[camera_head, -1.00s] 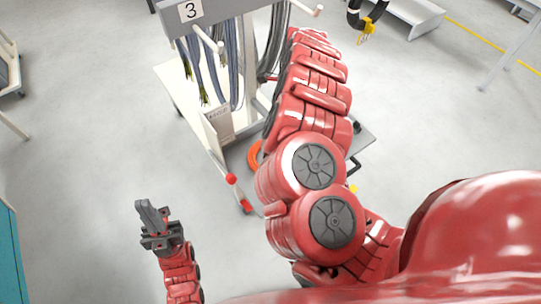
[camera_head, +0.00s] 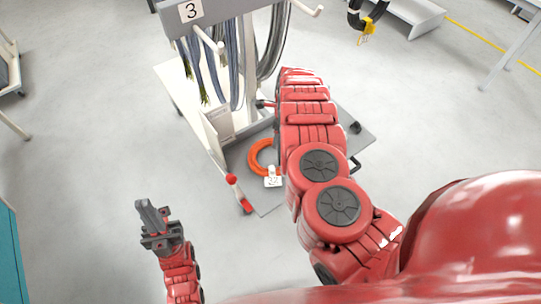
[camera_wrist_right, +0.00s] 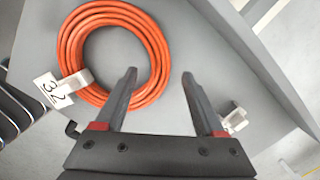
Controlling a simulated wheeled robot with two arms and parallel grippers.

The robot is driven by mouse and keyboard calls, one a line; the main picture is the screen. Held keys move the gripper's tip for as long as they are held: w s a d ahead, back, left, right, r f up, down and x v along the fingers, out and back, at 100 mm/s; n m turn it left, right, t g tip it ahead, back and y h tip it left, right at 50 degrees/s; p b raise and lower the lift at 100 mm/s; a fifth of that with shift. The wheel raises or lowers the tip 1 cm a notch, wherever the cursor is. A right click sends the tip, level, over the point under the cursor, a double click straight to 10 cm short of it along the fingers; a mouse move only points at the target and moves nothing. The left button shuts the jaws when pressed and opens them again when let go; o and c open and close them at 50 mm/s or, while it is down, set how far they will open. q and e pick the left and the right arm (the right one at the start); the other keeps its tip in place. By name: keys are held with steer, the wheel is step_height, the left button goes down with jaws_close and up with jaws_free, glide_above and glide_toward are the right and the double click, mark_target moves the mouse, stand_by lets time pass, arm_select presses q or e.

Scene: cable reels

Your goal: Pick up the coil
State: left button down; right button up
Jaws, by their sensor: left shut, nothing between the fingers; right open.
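The orange coil (camera_head: 253,158) lies on the grey base shelf of the rack in the head view, with a white tag reading 32 at its edge. In the right wrist view the coil (camera_wrist_right: 156,55) is a flat ring at upper left, its tag (camera_wrist_right: 55,90) on the left. My right gripper (camera_wrist_right: 159,74) is open; its left finger overlaps the coil's lower right edge in the picture, its right finger is over grey shelf. Contact and height cannot be told. In the head view my right arm hides this gripper. My left gripper (camera_head: 150,215) is shut and empty over the floor, lower left.
The rack (camera_head: 245,60), marked 3, carries hanging grey and blue cables (camera_head: 272,45) and white pegs. A red-tipped lever (camera_head: 238,190) stands at the shelf's left corner. A black coil with a yellow clip (camera_head: 368,25) hangs at the top.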

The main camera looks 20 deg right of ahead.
step_height(320, 180, down, 2)
steer(key=shift+w+f, duration=0.15)
steer(key=shift+f, duration=0.05)
steer(key=shift+a+f, duration=0.2)
steer(key=shift+f, duration=0.1)
jaws_close()
stand_by(1.2)
